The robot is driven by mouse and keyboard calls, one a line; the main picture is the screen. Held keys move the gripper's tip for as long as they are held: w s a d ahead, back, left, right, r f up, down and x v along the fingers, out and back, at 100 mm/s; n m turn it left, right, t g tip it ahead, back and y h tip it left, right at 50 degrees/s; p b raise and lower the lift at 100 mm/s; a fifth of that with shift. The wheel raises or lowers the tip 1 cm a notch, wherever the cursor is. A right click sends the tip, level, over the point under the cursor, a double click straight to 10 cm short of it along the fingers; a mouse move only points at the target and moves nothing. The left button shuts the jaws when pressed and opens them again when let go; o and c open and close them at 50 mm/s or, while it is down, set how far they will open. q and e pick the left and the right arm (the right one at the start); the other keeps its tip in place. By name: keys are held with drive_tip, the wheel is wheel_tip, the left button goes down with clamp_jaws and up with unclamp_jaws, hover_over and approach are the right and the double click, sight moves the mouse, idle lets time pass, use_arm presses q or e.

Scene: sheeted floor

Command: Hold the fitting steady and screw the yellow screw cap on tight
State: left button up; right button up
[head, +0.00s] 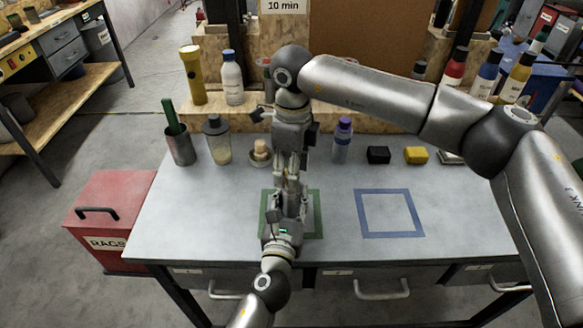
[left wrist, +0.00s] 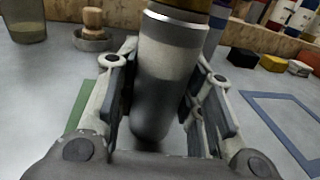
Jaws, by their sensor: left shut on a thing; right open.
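The fitting (left wrist: 172,70) is a grey metal cylinder with a bright ring near its top. It stands upright, slightly tilted in the left wrist view, between the fingers of my left gripper (left wrist: 165,105), which is shut on it. A dull yellow part, apparently the yellow screw cap (left wrist: 188,4), shows above the ring, cut off by the top edge. In the head view my left gripper (head: 288,208) is over the green square, and my right gripper (head: 292,176) points down from above it, open. The arms mostly hide fitting and cap there; I cannot tell whether the right fingers touch the cap.
A green taped square (head: 317,214) lies under the grippers and an empty blue square (head: 388,234) to the right. A red box (head: 112,200) stands left.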

drive_tip(key=n, duration=0.8)
drive_tip(key=shift+n, duration=0.3)
drive_tip(key=n, duration=0.7)
drive_tip(key=shift+c, duration=0.5)
